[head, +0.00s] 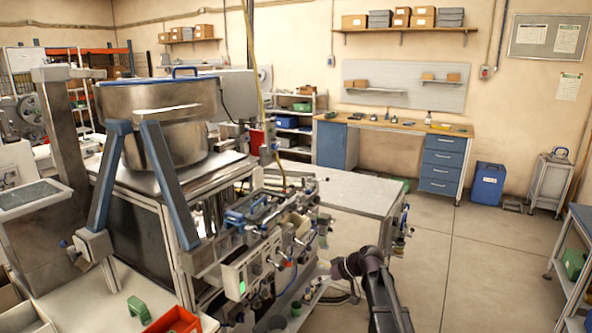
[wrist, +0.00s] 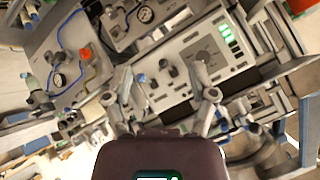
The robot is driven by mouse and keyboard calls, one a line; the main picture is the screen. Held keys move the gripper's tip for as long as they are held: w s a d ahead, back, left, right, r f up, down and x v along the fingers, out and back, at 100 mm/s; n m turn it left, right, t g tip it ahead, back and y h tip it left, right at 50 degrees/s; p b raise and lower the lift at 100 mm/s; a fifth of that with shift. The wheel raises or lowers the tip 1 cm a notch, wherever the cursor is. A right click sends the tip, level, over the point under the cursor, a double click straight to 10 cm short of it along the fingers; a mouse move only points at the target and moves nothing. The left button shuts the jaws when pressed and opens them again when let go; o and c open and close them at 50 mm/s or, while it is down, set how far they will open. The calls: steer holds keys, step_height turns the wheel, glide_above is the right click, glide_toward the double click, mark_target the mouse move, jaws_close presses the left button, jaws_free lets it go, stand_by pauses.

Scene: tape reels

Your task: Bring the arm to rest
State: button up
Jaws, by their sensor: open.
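My gripper (wrist: 164,88) shows in the wrist view with its two fingers spread apart. It is open, and nothing is held between the fingers. Behind the fingers is a grey machine panel (wrist: 180,62) with knobs and lit green indicators; I cannot tell how far away it is. In the head view my dark arm (head: 382,295) rises from the bottom edge, right of the machine's front. The fingers are not clear in that view.
The machine (head: 240,275) with its valves and fittings stands close left of my arm. A large steel pot (head: 160,120) sits on top. A red bin (head: 173,322) is at the bottom left. Open floor (head: 470,270) lies to the right, before a side table (head: 583,222).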

steer(key=s+d+f+m+g+h, duration=0.1)
steer(key=s+d+f+m+h, duration=0.1)
steer(key=s, duration=0.5)
steer(key=s+d+f+m+g+h, duration=0.1)
steer(key=s+d+h, duration=0.3)
steer(key=s, duration=0.4)
steer(key=s+d+f+m+g+h, duration=0.1)
steer(key=s+d+f+m+h, duration=0.2)
steer(key=s, duration=0.5)
steer(key=shift+m, duration=0.3)
steer(key=shift+w, duration=0.1)
